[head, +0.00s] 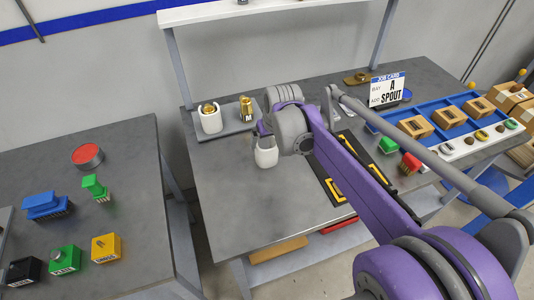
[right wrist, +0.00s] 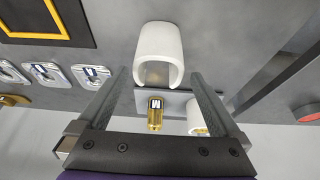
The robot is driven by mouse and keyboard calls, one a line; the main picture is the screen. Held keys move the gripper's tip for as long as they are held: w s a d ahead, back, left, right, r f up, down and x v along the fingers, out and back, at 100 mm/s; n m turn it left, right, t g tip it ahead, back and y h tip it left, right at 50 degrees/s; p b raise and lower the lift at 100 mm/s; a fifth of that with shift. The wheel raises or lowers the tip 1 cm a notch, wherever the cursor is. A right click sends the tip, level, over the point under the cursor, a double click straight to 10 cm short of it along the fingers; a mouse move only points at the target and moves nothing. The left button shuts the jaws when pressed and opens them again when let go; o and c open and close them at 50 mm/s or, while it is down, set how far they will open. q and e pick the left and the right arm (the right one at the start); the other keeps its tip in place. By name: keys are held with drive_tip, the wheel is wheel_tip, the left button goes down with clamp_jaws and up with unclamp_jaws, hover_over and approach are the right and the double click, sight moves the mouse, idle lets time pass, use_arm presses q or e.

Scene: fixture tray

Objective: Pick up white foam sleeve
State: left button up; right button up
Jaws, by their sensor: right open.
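A white foam sleeve (head: 266,157) stands on the grey table in the head view. It is a short hollow cylinder with a slit in its side, and in the right wrist view the sleeve (right wrist: 160,45) shows just beyond my finger tips. My right gripper (head: 268,140) is at the sleeve, its fingers largely hidden by the arm in the head view. In the right wrist view the right gripper (right wrist: 161,75) is open, one finger towards each side of the sleeve, with no clear contact. My left gripper is not in view.
A grey plate (head: 232,129) behind holds a second white sleeve (head: 211,123) around a brass part, and a brass fitting marked M (head: 246,110). A black mat with yellow frames (head: 340,190) lies to the right. The table front-left of the sleeve is clear.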

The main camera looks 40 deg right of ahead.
drive_tip(key=x, duration=0.7)
drive_tip(key=shift+d+f, duration=0.15)
drive_tip(key=c, duration=1)
